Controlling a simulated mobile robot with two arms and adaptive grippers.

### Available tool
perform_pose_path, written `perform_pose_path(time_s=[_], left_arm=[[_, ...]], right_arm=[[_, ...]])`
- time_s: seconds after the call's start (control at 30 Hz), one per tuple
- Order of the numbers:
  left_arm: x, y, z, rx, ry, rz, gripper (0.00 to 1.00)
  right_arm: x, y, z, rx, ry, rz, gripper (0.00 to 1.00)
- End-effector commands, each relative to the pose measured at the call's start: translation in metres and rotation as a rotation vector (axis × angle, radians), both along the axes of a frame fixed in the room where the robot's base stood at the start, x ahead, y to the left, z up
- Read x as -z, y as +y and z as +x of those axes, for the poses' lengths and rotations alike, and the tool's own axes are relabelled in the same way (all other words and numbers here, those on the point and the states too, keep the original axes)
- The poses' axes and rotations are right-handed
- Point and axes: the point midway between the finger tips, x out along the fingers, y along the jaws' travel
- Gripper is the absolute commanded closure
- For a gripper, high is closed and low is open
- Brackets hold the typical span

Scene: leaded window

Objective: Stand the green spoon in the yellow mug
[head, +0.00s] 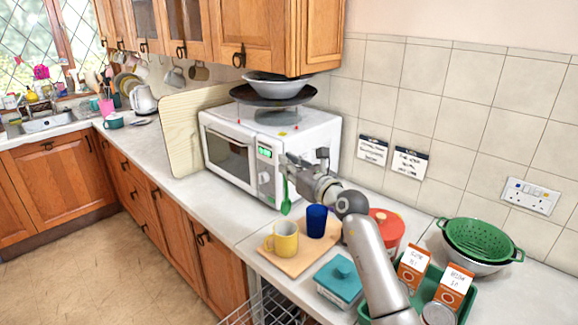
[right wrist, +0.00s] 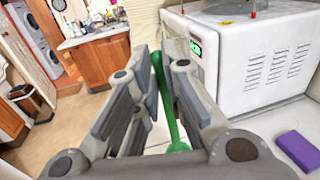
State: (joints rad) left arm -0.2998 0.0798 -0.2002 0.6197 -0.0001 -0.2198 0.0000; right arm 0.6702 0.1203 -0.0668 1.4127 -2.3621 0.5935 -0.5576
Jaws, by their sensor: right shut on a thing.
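The green spoon (head: 286,207) hangs upright from my right gripper (head: 287,168), its wider end down, in front of the microwave. The right gripper is shut on its handle. In the right wrist view the spoon (right wrist: 164,100) shows between the two fingers of the gripper (right wrist: 155,65). The yellow mug (head: 284,241) stands upright on a wooden board (head: 300,262) on the counter. The spoon is beyond the mug in the head view, apart from it. The inside of the mug is mostly hidden. My left gripper is not in view.
A blue cup (head: 316,221) stands close behind the mug on the board. A teal box (head: 338,284) and a red-lidded pot (head: 389,227) are to the right. The white microwave (head: 270,150) stands behind, with a pan and bowl (head: 275,93) on it. Counter left of the board is clear.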

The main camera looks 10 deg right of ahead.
Motion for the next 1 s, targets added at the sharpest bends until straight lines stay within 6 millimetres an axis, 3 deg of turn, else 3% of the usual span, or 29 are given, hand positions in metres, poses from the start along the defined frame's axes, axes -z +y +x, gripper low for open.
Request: perform_pose_path(time_s=[0.4,1.0], left_arm=[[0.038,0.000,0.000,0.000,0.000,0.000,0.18],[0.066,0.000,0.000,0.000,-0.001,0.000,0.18]], right_arm=[[0.036,0.001,0.000,-0.001,0.000,-0.001,1.00],[0.083,0.000,0.000,0.000,0.001,-0.002,1.00]])
